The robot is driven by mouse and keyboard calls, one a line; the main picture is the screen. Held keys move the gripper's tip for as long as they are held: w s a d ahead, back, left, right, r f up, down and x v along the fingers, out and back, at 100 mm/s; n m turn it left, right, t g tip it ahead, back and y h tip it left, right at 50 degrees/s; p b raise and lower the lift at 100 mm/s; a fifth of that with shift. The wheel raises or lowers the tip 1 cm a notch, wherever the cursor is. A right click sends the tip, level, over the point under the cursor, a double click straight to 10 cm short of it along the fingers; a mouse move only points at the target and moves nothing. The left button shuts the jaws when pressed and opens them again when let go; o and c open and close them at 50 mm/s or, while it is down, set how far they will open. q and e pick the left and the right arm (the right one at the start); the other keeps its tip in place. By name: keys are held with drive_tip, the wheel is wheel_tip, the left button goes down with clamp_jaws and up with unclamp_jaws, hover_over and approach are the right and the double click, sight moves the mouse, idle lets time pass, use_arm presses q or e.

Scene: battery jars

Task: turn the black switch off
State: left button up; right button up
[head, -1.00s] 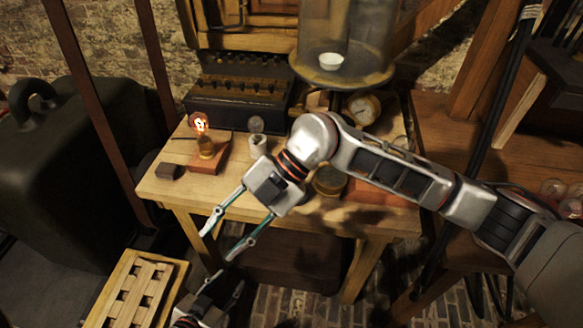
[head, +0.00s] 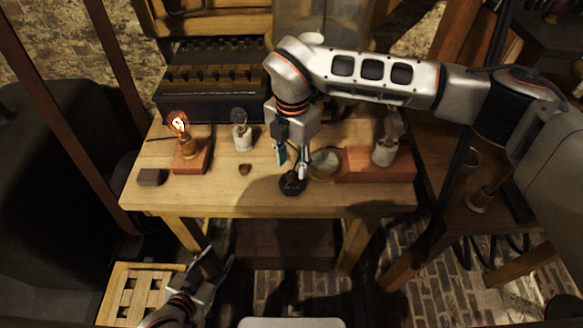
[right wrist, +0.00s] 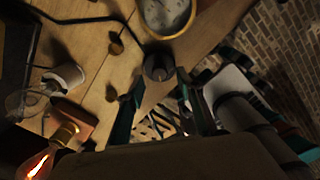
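The black switch (head: 292,187) is a small round black piece near the front edge of the wooden table. It also shows in the right wrist view (right wrist: 158,68), just beyond the fingertips. My right gripper (head: 292,168) points down at the switch with its fingers apart and nothing between them. I cannot tell whether a finger touches the switch, nor which setting it is in. A lit bulb (head: 178,124) glows on a red-brown block at the table's left. My left gripper (head: 211,264) is low in front of the table, fingers apart and empty.
An unlit bulb in a white holder (head: 241,130) and a round dial (head: 323,164) stand near the switch. Another bulb (head: 388,140) is at the right. A dark box (head: 210,80) stands behind. A wooden crate (head: 135,292) is at lower left.

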sight(292, 173)
drive_tip(key=shift+f, duration=1.7)
clamp_jaws()
